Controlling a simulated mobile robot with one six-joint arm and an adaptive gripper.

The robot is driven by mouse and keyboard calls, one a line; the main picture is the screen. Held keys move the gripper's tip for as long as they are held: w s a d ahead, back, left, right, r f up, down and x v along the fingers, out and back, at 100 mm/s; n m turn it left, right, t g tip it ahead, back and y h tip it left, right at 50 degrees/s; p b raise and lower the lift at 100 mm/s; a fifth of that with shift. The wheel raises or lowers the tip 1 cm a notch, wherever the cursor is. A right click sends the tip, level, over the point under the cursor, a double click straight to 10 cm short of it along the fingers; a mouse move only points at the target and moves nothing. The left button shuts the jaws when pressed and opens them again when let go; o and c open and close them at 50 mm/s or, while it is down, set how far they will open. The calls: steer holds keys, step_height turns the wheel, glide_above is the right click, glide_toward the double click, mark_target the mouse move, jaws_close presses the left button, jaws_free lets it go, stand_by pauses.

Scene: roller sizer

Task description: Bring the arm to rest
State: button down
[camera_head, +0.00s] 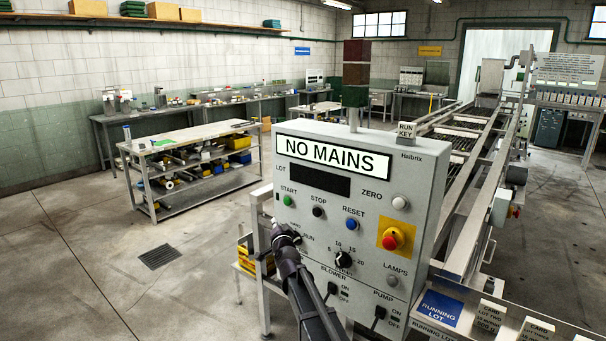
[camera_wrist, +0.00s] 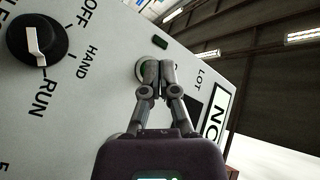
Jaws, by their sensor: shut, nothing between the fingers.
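My gripper (camera_head: 283,230) is in front of the grey control panel (camera_head: 420,165), low on its left side, with my arm reaching up from below. In the wrist view my gripper (camera_wrist: 158,68) is shut and empty. Its fingertips overlap the green START button (camera_wrist: 140,71); I cannot tell whether they touch it. The button also shows clear of the fingers in the head view (camera_head: 287,200). The black selector knob (camera_wrist: 37,42) is left of the fingers in the wrist view, its white pointer toward RUN. The panel sign (camera_head: 333,157) reads NO MAINS.
A red emergency button (camera_head: 392,239) and blue RESET button (camera_head: 351,224) are on the panel's right. A metal roller frame (camera_head: 470,190) runs behind it.

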steer(key=s+d+f+n+g+h, duration=0.1)
steer(key=s+d+f+n+g, duration=0.5)
steer(key=s+d+f+g, duration=0.65)
steer(key=s+d+f+g+h, duration=0.2)
steer(key=s+d, duration=0.5)
steer(key=s, duration=0.5)
steer(key=s+d+f+g+h, duration=0.1)
steer(key=s+d+f+g, duration=0.2)
steer(key=s, duration=1)
steer(key=d+f, duration=0.2)
steer(key=d, duration=0.2)
steer(key=shift+n+h, duration=0.4)
steer(key=shift+w+g, duration=0.1)
steer(key=shift+g, duration=0.15)
